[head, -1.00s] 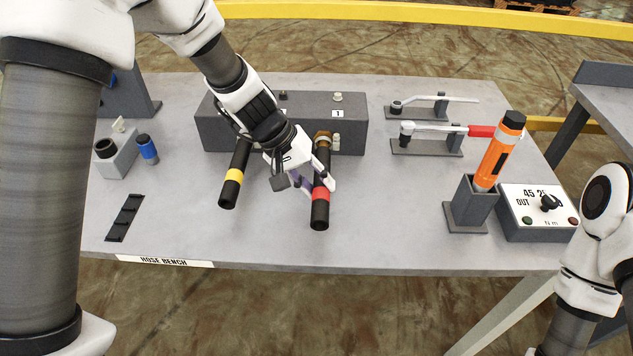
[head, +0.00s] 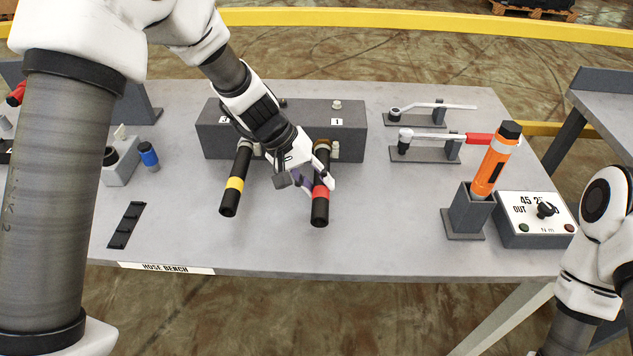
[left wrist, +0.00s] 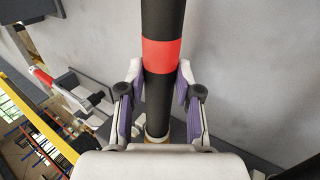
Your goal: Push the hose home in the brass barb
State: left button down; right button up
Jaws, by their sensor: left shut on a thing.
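The black hose with a red band (head: 320,208) runs from the front of the grey block toward the bench's near edge. Its far end meets the brass barb (head: 322,145) on the block; a little brass shows there, and the exact depth is hard to tell. My left gripper (head: 308,183) is shut on this hose, just behind the red band. In the left wrist view the hose (left wrist: 162,20) passes between the two purple-padded fingers (left wrist: 160,100), with a pale ring at its far end. My right gripper is out of view.
A yellow-banded black hose (head: 230,203) sits left of my gripper on the same grey block (head: 280,115). Two wrenches on stands (head: 430,152), an orange tool in a holder (head: 495,160) and a control box (head: 535,218) stand right. The front middle bench is clear.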

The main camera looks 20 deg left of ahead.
pick_arm(q)
jog(key=shift+w+a+p, duration=0.2)
jog(key=shift+w+p, duration=0.15)
jog(key=shift+w, duration=0.35)
jog(key=c, duration=0.7)
grip_release()
jog(key=v, duration=1.2)
